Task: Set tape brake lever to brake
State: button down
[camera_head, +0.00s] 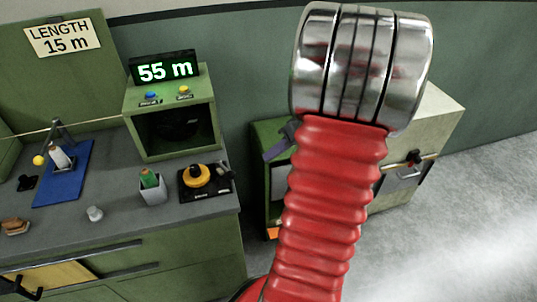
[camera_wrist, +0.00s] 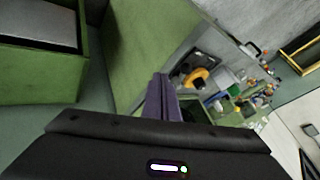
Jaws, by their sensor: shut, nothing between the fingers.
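The bench (camera_head: 110,205) carries a black unit (camera_head: 205,193) with a round yellow-orange part (camera_head: 197,175) and a dark handle at its right. The unit also shows in the wrist view (camera_wrist: 197,78). I cannot tell whether this is the tape brake lever or how it is set; its label is too small to read. A yellow ball (camera_head: 39,160) sits beside a small stand on a blue mat (camera_head: 70,175). My gripper (camera_wrist: 163,82) has purple fingers, shut and empty, in the air away from the bench. In the head view my red arm partly hides it.
A green box (camera_head: 170,125) with two buttons and a "55 m" display (camera_head: 164,67) stands on the bench. A "LENGTH 15 m" sign (camera_head: 62,38) is on the left. A grey cup (camera_head: 152,188) stands near the unit. A cabinet (camera_head: 430,130) is behind my arm; floor is clear at right.

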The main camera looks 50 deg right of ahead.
aim_at(226, 170)
jog(key=w+a+f, duration=0.5)
jog(key=a, duration=0.1)
jog(key=shift+w, duration=0.35)
jog(key=shift+a+f, duration=0.1)
jog(key=shift+a, duration=0.1)
dwell(0.3)
jog(key=shift+w+a, duration=0.1)
jog(key=shift+a, duration=0.05)
